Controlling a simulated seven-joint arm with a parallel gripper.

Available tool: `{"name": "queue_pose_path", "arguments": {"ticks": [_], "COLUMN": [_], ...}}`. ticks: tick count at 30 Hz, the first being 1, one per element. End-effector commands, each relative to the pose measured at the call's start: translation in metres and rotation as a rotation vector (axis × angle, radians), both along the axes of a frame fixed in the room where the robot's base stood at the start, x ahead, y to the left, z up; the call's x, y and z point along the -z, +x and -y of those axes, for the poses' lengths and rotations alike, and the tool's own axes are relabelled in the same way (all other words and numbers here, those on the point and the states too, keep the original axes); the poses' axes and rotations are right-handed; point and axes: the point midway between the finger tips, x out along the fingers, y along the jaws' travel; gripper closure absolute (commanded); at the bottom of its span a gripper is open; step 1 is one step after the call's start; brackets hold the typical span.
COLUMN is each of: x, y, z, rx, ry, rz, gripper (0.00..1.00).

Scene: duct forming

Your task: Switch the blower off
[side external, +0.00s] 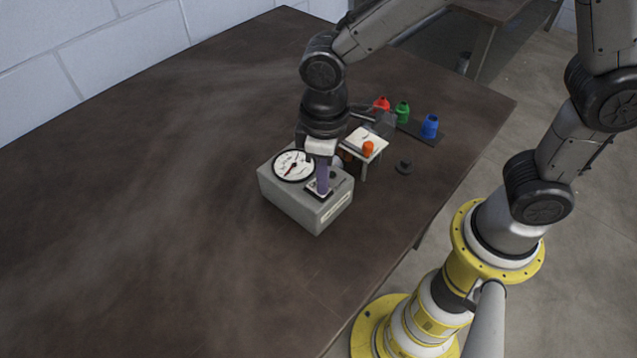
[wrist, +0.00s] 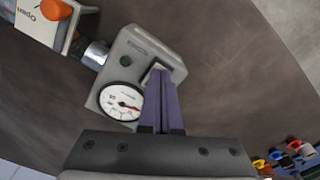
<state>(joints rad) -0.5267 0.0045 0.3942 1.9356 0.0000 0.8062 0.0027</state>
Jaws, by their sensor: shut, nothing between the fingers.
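A grey box (side external: 288,203) with a round white dial gauge (side external: 293,166) sits on the table; it looks like the blower unit. The box also shows in the wrist view (wrist: 142,45), with its gauge (wrist: 122,101) and a small dark green round part (wrist: 125,61). A switch plate (side external: 312,190) is on its top face. My gripper (side external: 323,190) is shut and empty, pointing down at that plate. In the wrist view the purple fingers (wrist: 159,76) cover most of the plate (wrist: 176,72). The switch position is hidden, and contact cannot be told.
A white stand with an orange knob (side external: 368,148) is just behind the box, joined by a metal pipe fitting (wrist: 96,54). Red (side external: 381,104), green (side external: 402,112) and blue (side external: 429,126) containers stand farther back. A black round piece (side external: 404,167) lies nearby.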

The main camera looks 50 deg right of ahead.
Motion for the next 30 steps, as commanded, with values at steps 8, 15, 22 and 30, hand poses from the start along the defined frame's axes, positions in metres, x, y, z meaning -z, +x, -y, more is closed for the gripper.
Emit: {"name": "queue_pose_path", "arguments": {"ticks": [8, 15, 22, 30], "x": [-0.009, -0.026, -0.043, -0.062], "y": [0.0, 0.0, 0.0, 0.0], "z": [0.0, 0.0, 0.0, 0.0], "rx": [0.0, 0.0, 0.0, 0.0], "ry": [0.0, 0.001, 0.001, 0.001], "rz": [0.0, 0.001, 0.001, 0.001], "gripper": [1.0, 1.0, 1.0, 1.0]}}
